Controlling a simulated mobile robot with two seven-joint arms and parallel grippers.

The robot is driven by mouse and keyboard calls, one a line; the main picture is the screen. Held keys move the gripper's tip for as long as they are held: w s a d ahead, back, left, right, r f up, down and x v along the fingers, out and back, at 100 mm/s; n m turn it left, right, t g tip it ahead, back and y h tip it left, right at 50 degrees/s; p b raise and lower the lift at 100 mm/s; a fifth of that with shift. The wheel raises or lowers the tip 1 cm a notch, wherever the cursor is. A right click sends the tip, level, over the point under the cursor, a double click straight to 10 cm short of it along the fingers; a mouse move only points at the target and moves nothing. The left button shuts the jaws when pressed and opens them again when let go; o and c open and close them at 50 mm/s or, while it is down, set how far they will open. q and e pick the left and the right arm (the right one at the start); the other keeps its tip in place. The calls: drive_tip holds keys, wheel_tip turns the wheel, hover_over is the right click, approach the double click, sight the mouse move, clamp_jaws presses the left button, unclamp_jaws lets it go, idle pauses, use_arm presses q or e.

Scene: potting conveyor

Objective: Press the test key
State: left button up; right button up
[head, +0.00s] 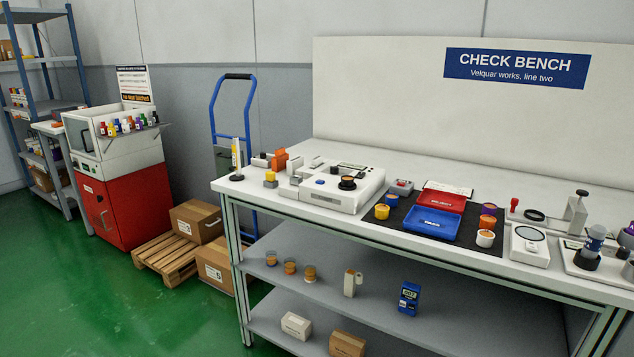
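A white tester-like device (352,203) sits on the left half of the check bench. A small grey box with a red button (401,186) stands just right of the device. Any key lettering is too small to read, so I cannot tell which one is marked test. Neither of my grippers is in view.
The bench (290,213) also bears a blue tray (432,222), a red tray (442,201), several small pots and a white round-topped scale-like unit (529,247). A pallet (177,257), cartons (197,220) and a blue hand truck (213,112) stand left of it. Green floor at front left is clear.

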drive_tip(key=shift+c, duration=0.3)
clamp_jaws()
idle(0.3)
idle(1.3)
